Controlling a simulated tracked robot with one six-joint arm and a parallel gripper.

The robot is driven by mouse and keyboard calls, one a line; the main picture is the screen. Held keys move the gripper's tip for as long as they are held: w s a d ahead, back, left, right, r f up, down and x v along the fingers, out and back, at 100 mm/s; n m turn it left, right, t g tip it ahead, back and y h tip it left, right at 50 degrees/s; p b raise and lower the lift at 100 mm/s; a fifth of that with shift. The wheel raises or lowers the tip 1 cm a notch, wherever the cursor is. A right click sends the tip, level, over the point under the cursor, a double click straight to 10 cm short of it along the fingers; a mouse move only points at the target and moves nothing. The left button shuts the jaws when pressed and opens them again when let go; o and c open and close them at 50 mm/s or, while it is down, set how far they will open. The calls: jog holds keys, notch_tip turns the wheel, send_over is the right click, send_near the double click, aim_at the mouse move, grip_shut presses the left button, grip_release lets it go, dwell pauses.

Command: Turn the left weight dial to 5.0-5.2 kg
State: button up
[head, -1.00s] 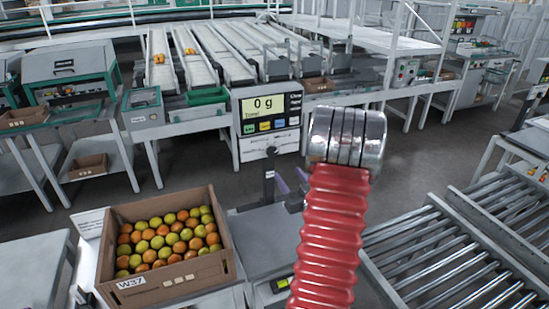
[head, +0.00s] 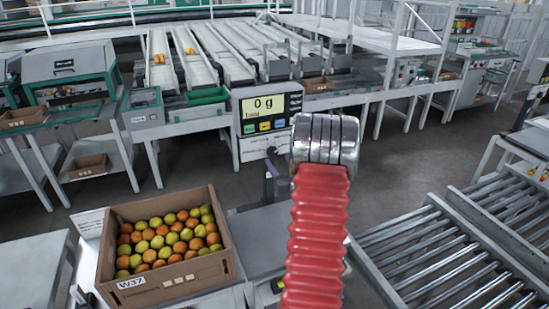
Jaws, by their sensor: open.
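The rest of the gripper is hidden behind the arm. It is open, and I see nothing held in it.
A roller conveyor (head: 465,250) fills the lower right. Sorting lanes (head: 215,55) run behind the display. Grey floor lies clear between them.

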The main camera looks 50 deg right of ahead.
aim_at(273, 154)
jog(key=shift+x, duration=2.3)
jog(key=shift+c, duration=0.4)
jog(key=c, duration=1)
jog(key=shift+w+a+m, duration=0.1)
jog(key=shift+m, duration=1.6)
